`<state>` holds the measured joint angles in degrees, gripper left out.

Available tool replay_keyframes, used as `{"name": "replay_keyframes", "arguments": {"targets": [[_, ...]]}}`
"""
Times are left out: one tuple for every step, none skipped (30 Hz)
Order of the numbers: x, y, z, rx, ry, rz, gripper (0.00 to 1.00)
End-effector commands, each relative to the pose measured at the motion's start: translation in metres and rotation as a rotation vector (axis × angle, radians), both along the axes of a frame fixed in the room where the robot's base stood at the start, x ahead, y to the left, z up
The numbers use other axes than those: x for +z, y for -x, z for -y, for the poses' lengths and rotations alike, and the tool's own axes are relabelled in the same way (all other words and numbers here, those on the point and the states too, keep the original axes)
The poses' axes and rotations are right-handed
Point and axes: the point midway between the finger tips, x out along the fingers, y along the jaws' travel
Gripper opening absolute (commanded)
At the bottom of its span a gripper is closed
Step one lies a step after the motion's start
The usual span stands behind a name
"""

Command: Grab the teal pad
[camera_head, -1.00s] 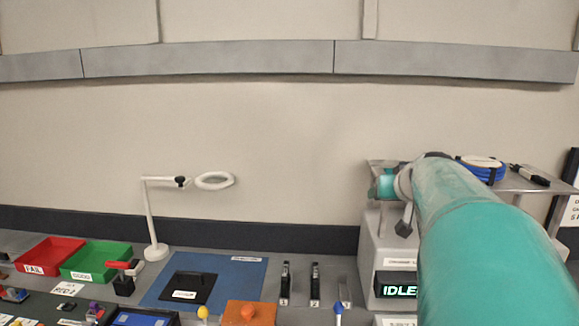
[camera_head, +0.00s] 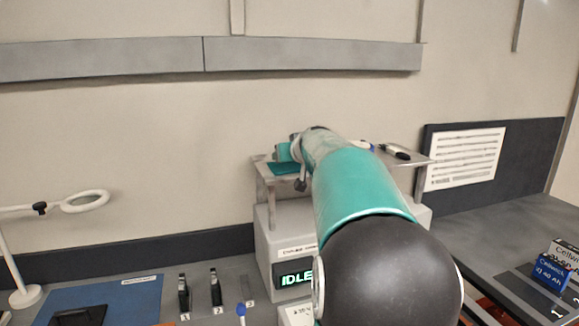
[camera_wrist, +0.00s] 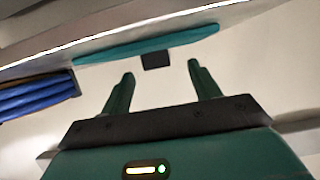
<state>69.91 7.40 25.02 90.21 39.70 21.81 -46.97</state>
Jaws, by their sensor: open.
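The teal pad (camera_head: 284,168) lies on the metal shelf above the idle machine, partly hidden by my arm. In the wrist view the teal pad (camera_wrist: 178,43) appears as a thin flat strip along the shelf edge, with a small dark block against its near side. My gripper (camera_wrist: 161,69) is open and empty. Its two green fingers point towards the pad, and its tips look a little short of it, though the exact gap is hard to judge. In the head view the fingers cannot be made out behind my arm.
A blue cable coil (camera_wrist: 35,96) sits beside the pad on the left in the wrist view. The shelf (camera_head: 415,160) also holds a black-and-white device (camera_head: 395,151). The machine (camera_head: 283,245) below shows IDLE. A magnifier lamp (camera_head: 85,202) stands left; blue-and-white battery boxes (camera_head: 553,270) stand right.

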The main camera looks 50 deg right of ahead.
Motion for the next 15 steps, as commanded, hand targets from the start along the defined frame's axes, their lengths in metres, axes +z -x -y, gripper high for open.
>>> {"name": "replay_keyframes", "arguments": {"targets": [[-0.002,-0.004,0.003,0.001,-0.001,0.001,0.62],[-0.003,-0.006,0.005,0.0,-0.002,0.0,0.62],[-0.004,-0.011,0.009,0.001,-0.002,0.0,0.62],[-0.005,-0.014,0.011,0.001,-0.003,0.0,0.62],[-0.007,-0.018,0.014,0.001,-0.002,-0.001,0.62],[-0.008,-0.022,0.017,0.001,-0.003,0.0,0.62],[-0.01,-0.026,0.02,0.002,-0.004,0.0,0.62],[-0.011,-0.03,0.021,0.003,-0.003,-0.001,0.62],[-0.013,-0.034,0.024,0.001,-0.002,0.0,0.62],[-0.014,-0.036,0.025,0.001,-0.003,0.0,0.62],[-0.015,-0.038,0.026,0.001,-0.002,0.0,0.62],[-0.015,-0.04,0.027,0.0,0.0,0.0,0.62],[-0.015,-0.04,0.028,0.0,0.0,0.0,0.62],[-0.015,-0.041,0.028,-0.001,0.0,0.0,0.62],[-0.015,-0.041,0.028,-0.001,0.0,0.0,0.62]]}}
